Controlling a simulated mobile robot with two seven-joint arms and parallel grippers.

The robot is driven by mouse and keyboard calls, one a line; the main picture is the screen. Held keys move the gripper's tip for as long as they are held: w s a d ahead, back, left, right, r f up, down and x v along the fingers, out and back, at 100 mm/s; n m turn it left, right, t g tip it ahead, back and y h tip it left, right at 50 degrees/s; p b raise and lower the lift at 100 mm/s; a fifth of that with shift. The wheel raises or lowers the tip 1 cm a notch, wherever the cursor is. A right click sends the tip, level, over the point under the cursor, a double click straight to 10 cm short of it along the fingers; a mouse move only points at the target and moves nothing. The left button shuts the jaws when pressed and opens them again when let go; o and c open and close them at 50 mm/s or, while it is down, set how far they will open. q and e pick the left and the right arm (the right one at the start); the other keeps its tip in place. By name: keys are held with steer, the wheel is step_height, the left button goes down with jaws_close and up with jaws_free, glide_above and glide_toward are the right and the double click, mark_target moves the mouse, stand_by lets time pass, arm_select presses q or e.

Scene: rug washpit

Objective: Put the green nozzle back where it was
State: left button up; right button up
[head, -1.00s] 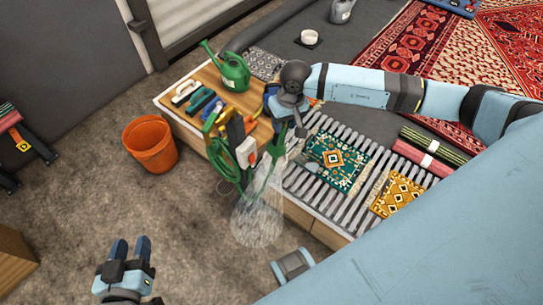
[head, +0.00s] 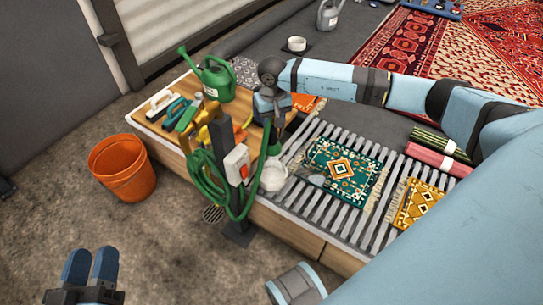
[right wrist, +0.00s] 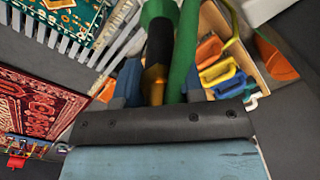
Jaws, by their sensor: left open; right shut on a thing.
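In the head view the gripper hides most of the nozzle. A green hose (head: 208,192) loops beside a dark post (head: 214,150) bearing a white switch box with a red button (head: 237,164). A small whitish blob (head: 272,176) is below the nozzle; I cannot tell if it is water. My left gripper (head: 91,262) is open and empty, low at the left.
The bench has a slatted rack (head: 318,207) with a teal rug (head: 343,170) and a yellow rug (head: 420,204). A green watering can (head: 216,80) and several brushes stand on its wooden part. An orange bucket (head: 122,168) is on the floor. The floor in front is mostly clear.

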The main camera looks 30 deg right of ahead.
mark_target(272, 145)
step_height(272, 145, down, 11)
steer(key=b, duration=0.3)
step_height(272, 145, down, 6)
steer(key=shift+r+b, duration=0.2)
steer(key=shift+b, duration=0.9)
steer(key=o, duration=0.9)
arm_select(q)
steer(key=shift+m+g, duration=0.7)
steer(key=shift+m, duration=0.2)
steer(key=f, duration=0.2)
steer(key=w+f, duration=0.1)
steer(key=f, duration=0.2)
steer(key=shift+a, duration=0.15)
steer(key=shift+w, duration=0.1)
